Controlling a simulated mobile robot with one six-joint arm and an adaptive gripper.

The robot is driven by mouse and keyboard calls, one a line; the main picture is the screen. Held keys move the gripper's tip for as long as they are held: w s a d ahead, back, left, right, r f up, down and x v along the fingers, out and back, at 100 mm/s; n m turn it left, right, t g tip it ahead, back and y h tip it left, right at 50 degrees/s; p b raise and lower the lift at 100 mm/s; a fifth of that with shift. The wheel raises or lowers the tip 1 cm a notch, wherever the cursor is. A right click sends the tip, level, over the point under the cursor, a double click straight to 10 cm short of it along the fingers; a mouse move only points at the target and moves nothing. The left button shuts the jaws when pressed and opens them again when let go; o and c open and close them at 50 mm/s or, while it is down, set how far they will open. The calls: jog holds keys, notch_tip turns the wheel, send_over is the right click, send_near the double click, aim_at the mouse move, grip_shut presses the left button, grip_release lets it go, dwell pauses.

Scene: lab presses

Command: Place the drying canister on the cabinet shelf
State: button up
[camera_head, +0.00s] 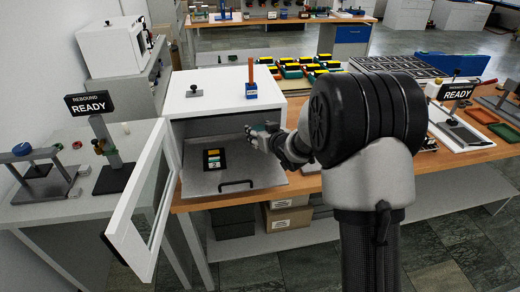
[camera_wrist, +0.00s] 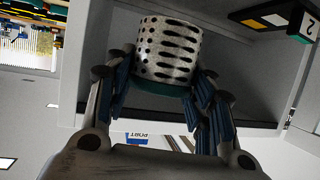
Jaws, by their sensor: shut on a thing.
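The drying canister (camera_wrist: 167,52) is a white cylinder with black slots and holes and a teal end, seen in the wrist view. My gripper (camera_wrist: 165,82) is shut on it, with blue-padded fingers on both sides. In the head view my gripper (camera_head: 262,132) is at the open front of the white cabinet (camera_head: 205,85), over the right part of the grey pulled-out shelf (camera_head: 240,180). The canister is mostly hidden there by my gripper and arm. I cannot tell whether it touches the shelf.
A dark block with coloured labels (camera_head: 214,159) lies on the shelf, left of my gripper. The glazed cabinet door (camera_head: 140,205) stands open at the left. A blue block with an orange post (camera_head: 251,88) stands on the cabinet top. The shelf's front has a black handle (camera_head: 236,185).

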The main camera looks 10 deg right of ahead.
jog(key=f+b, duration=0.1)
jog(key=f, duration=0.2)
jog(key=f+b, duration=0.1)
jog(key=f, duration=0.2)
jog(key=shift+s+f, duration=0.2)
jog(key=shift+f, duration=0.2)
jog(key=shift+w+f+b, duration=0.15)
jog(key=shift+w+b, duration=0.05)
jog(key=shift+b, duration=0.2)
jog(key=o, duration=1.2)
